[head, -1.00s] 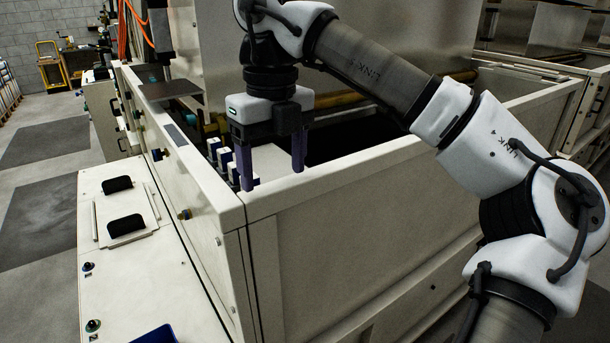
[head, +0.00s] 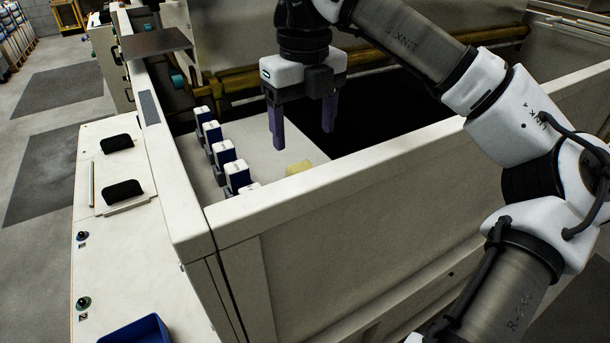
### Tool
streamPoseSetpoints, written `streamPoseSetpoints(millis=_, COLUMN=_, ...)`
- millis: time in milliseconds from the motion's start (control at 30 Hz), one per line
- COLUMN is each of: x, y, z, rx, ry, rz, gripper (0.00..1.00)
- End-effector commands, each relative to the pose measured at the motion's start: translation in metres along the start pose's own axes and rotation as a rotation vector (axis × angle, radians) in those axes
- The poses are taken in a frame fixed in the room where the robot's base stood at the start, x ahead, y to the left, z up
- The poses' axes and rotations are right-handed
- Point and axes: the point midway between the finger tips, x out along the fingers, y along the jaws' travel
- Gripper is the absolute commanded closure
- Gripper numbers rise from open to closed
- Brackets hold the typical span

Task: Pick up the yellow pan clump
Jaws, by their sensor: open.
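The yellow pan clump (head: 299,168) is a small pale yellow piece on the light pan floor (head: 255,140) inside the hopper, close behind the front wall. The wall's top edge seems to hide part of it. My gripper (head: 303,140) is open and empty, pointing down inside the hopper's outline. Its two purple fingers are spread apart, and in the picture they are above and around the clump's upper side, apart from it. I cannot tell the exact height between them.
Several white and blue blocks (head: 223,152) stand in a row left of the clump. The hopper's front wall (head: 330,185) rises between my body and the pan. A dark opening (head: 365,115) lies right of the pan floor. A blue bin (head: 135,333) sits at the lower left.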

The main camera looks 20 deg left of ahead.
Motion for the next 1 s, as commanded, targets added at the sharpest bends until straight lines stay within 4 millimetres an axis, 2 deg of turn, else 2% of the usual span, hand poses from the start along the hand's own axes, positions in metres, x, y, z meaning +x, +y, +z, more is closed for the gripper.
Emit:
streamPoseSetpoints(millis=200, x=0.033, y=0.0, z=0.0, rx=0.0, ry=0.0, rz=0.002, gripper=0.29)
streamPoseSetpoints(millis=467, x=0.047, y=0.001, z=0.0, rx=0.0, ry=0.0, rz=0.001, gripper=0.29)
streamPoseSetpoints(millis=800, x=0.088, y=0.003, z=-0.002, rx=0.0, ry=0.0, rz=0.002, gripper=0.29)
streamPoseSetpoints(millis=1000, x=0.094, y=0.002, z=-0.002, rx=0.001, ry=-0.001, rz=0.0, gripper=0.29)
